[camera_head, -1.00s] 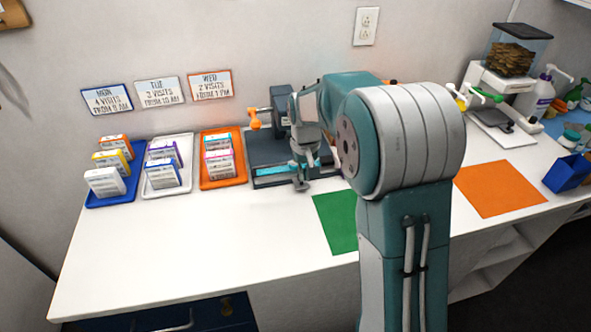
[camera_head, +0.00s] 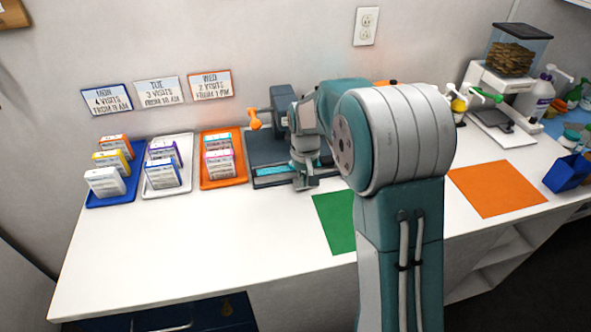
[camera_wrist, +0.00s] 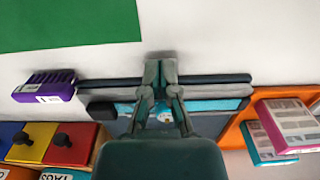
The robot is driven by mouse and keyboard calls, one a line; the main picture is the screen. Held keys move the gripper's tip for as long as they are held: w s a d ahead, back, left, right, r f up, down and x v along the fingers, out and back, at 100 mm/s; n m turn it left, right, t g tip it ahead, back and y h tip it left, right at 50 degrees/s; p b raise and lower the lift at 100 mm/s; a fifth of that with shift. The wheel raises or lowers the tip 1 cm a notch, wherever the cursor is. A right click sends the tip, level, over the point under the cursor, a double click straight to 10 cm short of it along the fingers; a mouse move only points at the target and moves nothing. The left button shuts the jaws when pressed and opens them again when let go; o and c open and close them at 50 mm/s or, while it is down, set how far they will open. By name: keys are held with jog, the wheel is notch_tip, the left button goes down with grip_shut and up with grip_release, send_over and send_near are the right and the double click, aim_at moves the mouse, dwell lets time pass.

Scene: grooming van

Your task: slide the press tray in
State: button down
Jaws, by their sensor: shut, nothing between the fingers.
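The press (camera_head: 285,103) is a dark grey machine with an orange handle (camera_head: 255,119), standing at the back of the counter. Its tray (camera_head: 272,178) shows low at the front with a bright cyan strip, partly hidden behind my gripper. In the wrist view the tray's grey front bars (camera_wrist: 215,91) run across the middle, with cyan behind them. My gripper (camera_head: 304,184) is shut and empty at the front of the tray. In the wrist view its fingertips (camera_wrist: 160,68) are together over the front bars; whether they touch is unclear.
An orange tray (camera_head: 229,183) with boxes stands close left of the press, beside a white tray (camera_head: 160,191) and a blue tray (camera_head: 110,201). A green mat (camera_head: 334,222) lies in front. A purple box (camera_wrist: 45,87) and knobbed blocks (camera_wrist: 65,141) are near the press. The front-left counter is clear.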

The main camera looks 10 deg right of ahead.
jog(key=shift+w, duration=5.35)
jog(key=shift+s, duration=1)
jog(key=shift+r, duration=3.5)
jog(key=s+r+t, duration=0.3)
jog(key=s+r, duration=0.9)
jog(key=s, duration=0.4)
jog(key=s+f+t, duration=0.2)
jog(key=s+f, duration=0.1)
jog(key=s, duration=1.7)
jog(key=shift+s+a+t, duration=0.15)
jog(key=shift+a+t, duration=0.1)
jog(key=shift+t, duration=0.05)
